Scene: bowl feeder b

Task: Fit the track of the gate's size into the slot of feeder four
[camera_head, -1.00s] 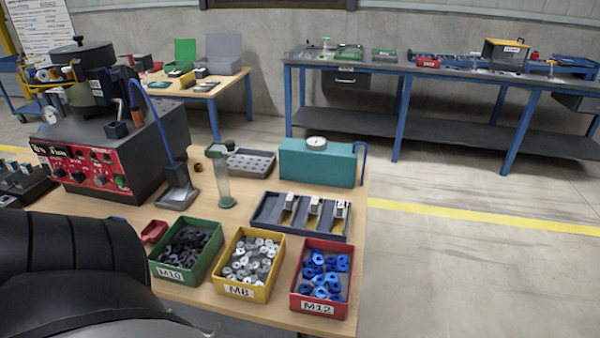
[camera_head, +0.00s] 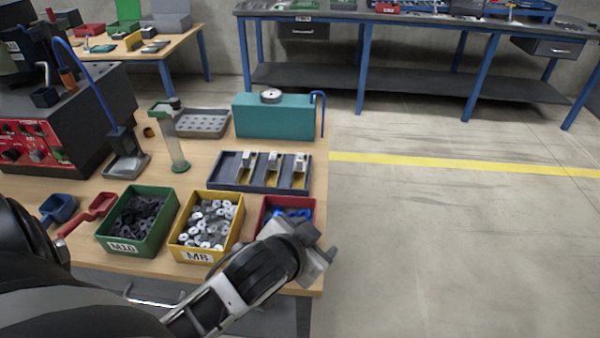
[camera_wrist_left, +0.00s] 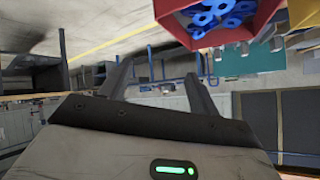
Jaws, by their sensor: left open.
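A dark tray (camera_head: 255,190) on the wooden table holds three tracks side by side, each with a pale block; one is the middle track (camera_head: 273,163). Their sizes cannot be read. The feeder machine (camera_head: 40,143) with a red panel is at the left, partly cut off; I cannot make out its number, slot or gate. My right gripper is not in view.
A green M10 bin (camera_head: 103,243), a yellow M8 bin (camera_head: 175,250) and a red bin (camera_head: 266,210) line the table front; my arm partly hides the red one. A teal box with a dial (camera_head: 275,120) stands behind the tray. Open floor lies to the right.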

